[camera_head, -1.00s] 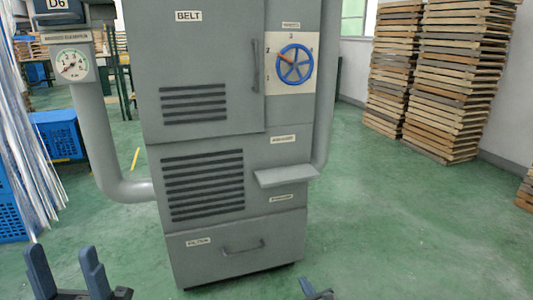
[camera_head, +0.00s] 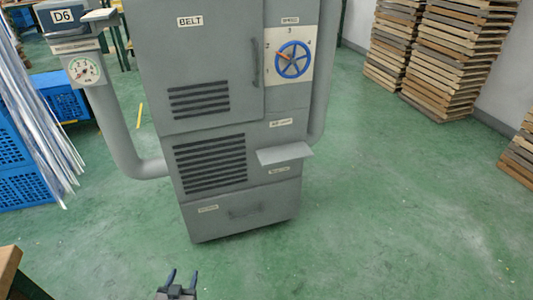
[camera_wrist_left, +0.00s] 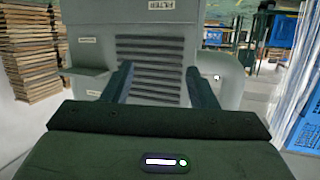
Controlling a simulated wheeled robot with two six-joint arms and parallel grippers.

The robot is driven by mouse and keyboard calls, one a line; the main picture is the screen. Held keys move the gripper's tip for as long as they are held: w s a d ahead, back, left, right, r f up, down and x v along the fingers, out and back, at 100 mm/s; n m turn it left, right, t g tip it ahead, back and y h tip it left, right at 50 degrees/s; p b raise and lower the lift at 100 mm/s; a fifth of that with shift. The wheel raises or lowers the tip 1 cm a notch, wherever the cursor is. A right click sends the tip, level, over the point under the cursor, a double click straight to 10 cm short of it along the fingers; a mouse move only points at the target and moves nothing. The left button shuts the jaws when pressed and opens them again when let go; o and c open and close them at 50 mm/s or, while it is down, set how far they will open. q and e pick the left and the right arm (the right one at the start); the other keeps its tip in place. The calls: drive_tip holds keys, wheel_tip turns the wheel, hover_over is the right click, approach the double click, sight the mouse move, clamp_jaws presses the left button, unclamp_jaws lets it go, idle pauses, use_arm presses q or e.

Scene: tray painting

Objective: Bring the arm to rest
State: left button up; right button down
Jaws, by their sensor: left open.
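My left gripper (camera_head: 183,274) is at the bottom of the head view, its two thin fingers apart and empty. It is over the green floor, in front of the grey machine and not touching it. In the left wrist view the same gripper (camera_wrist_left: 158,75) has its fingers spread, with the machine's louvres showing between them. My right gripper is not in view.
The grey machine (camera_head: 222,75) carries a blue handwheel (camera_head: 293,60), a small shelf (camera_head: 285,153) and a pipe with a gauge (camera_head: 84,70). Blue crates (camera_head: 62,98) stand left, wooden stacks (camera_head: 455,60) right. A brown corner (camera_head: 8,270) shows bottom left. Floor (camera_head: 390,210) at right is clear.

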use_arm(q)
drive_tip(key=s+a+f+g+p, duration=0.1)
drive_tip(key=s+f+g+p, duration=0.3)
drive_tip(key=s, duration=0.8)
drive_tip(key=s+a+f+g+p, duration=0.2)
drive_tip(key=s+f+g+p, duration=0.3)
drive_tip(key=s, duration=0.7)
drive_tip(key=s+a+f+g+p, duration=0.2)
drive_tip(key=s+f+g+p, duration=0.2)
drive_tip(key=s+f, duration=0.3)
drive_tip(key=s, duration=0.4)
drive_tip(key=shift+s+f+g+y, duration=0.4)
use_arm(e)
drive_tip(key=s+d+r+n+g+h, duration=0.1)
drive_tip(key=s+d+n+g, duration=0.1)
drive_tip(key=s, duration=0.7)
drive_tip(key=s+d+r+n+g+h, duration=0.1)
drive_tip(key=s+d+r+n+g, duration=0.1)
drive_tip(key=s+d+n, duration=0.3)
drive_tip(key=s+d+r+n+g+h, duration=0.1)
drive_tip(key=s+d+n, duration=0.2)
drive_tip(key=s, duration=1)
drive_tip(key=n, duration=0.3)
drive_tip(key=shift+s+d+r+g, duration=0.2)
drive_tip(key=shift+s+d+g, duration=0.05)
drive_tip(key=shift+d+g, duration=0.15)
